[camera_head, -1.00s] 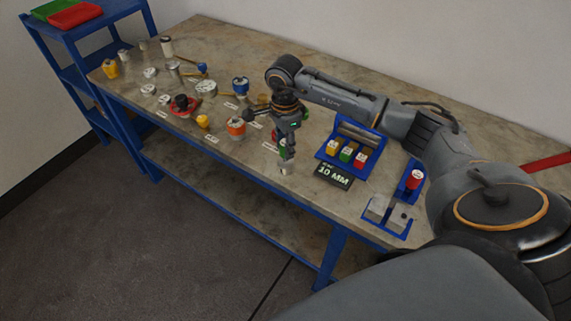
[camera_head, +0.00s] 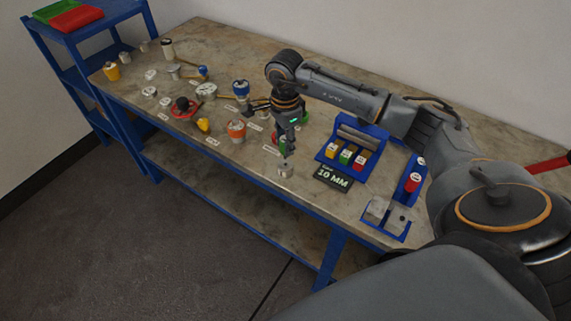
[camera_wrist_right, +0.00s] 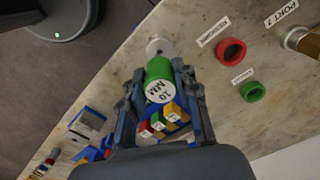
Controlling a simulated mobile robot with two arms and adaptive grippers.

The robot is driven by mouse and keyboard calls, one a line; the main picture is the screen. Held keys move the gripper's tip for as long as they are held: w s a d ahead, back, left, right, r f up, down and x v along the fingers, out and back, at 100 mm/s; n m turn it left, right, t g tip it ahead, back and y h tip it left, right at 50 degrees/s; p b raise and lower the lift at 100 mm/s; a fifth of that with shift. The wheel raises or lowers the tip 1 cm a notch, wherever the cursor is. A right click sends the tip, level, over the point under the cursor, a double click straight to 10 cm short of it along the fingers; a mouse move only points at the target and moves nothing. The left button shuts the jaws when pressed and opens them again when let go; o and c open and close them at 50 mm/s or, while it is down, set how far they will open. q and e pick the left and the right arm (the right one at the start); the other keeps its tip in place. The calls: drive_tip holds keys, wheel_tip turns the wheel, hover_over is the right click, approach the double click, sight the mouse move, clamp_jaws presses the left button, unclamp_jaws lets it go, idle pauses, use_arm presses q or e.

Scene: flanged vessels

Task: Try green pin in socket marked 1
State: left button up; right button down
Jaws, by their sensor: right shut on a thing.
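My right gripper (camera_head: 284,152) is shut on a green pin (camera_wrist_right: 160,80) whose end face reads "10 MM". In the head view the fingers mostly hide the pin and it points down near the table's front edge. A pale metal round piece (camera_head: 285,171) is directly below the fingers. It also shows just past the pin in the wrist view (camera_wrist_right: 158,46). I cannot tell whether it is part of the pin or a separate socket, and no mark 1 is readable. My left gripper is not in view.
A blue rack (camera_head: 324,155) with yellow, green and red pieces stands right of the gripper, behind a "10 MM" sign (camera_head: 333,177). A blue tray with grey blocks (camera_head: 388,215) is further right. Several vessels, including an orange one (camera_head: 236,131), fill the table's left.

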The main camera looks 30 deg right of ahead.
drive_tip(key=shift+r+p, duration=1.15)
drive_tip(key=shift+r, duration=1.35)
